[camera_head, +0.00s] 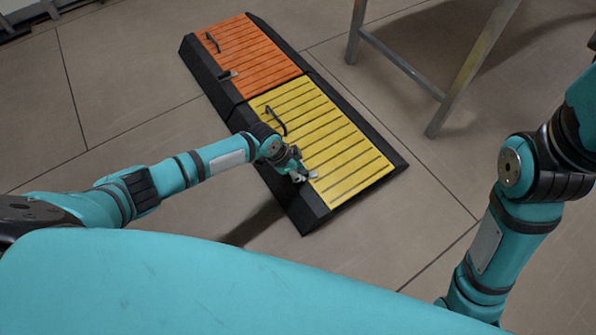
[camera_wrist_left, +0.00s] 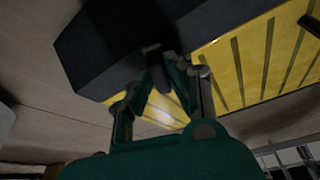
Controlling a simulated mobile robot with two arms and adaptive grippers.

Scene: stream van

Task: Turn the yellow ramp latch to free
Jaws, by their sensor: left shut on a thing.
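The yellow ramp (camera_head: 345,160) lies on the floor, a ribbed yellow panel in a black frame with a dark handle (camera_head: 276,121). My left gripper (camera_head: 303,178) is at the ramp's near left edge, over the black border beside the yellow panel. In the left wrist view the fingers (camera_wrist_left: 165,68) close on a small dark piece at the black frame, the yellow ramp latch (camera_wrist_left: 152,49). The fingers mostly hide the latch, so I cannot tell which way it is turned. My right arm shows at the right, but its gripper is out of view.
An orange ramp (camera_head: 250,55) with its own handle and small latch (camera_head: 228,75) adjoins the yellow one at its far end. A metal-legged table or stand (camera_head: 465,75) is at the upper right. Tiled floor (camera_head: 110,110) left of the ramps is clear.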

